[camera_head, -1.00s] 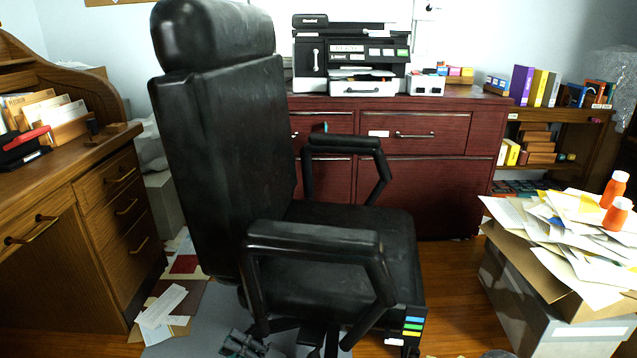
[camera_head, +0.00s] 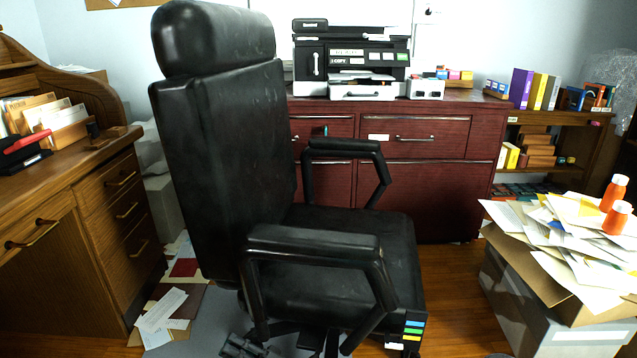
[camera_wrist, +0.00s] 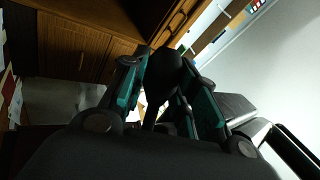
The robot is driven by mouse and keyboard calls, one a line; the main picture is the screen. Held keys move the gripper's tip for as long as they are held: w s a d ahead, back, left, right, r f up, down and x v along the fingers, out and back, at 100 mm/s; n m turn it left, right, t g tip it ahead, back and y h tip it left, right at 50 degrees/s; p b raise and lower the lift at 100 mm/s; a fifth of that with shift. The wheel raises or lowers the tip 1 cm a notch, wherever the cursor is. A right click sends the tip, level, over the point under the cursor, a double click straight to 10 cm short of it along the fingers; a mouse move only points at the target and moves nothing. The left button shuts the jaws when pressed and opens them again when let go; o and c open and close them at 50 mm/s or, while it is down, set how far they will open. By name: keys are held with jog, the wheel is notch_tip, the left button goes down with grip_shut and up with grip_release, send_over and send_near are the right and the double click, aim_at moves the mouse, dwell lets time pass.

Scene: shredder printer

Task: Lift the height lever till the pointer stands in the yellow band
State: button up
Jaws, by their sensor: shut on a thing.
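The black office chair (camera_head: 222,140) stands in the middle of the head view, its back to the left. A colour scale (camera_head: 412,331) with blue, green and yellow bands is at the lower right of its seat, yellow lowest. A pointer is too small to make out against it. In the wrist view my gripper (camera_wrist: 163,84) has its two teal-padded fingers on either side of a dark rounded knob, which looks like the height lever (camera_wrist: 167,68). It is shut on that knob. The lever is not clear in the head view.
A wooden desk (camera_head: 90,215) stands at the left, with papers (camera_head: 160,310) on the floor beside it. A box heaped with envelopes (camera_head: 560,225) is at the right. A red cabinet (camera_head: 425,200) with a printer (camera_head: 352,55) stands behind the chair. Bare floor shows between chair and box.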

jog(key=shift+r+p, duration=1.5)
jog(key=shift+r, duration=0.45)
dwell(2.2)
jog(key=shift+f, duration=0.1)
jog(key=shift+f+b, duration=0.35)
jog(key=shift+f, duration=0.2)
jog(key=o, duration=1.3)
jog(key=shift+o, duration=0.2)
jog(key=shift+d, duration=0.15)
jog(key=shift+v, duration=2.85)
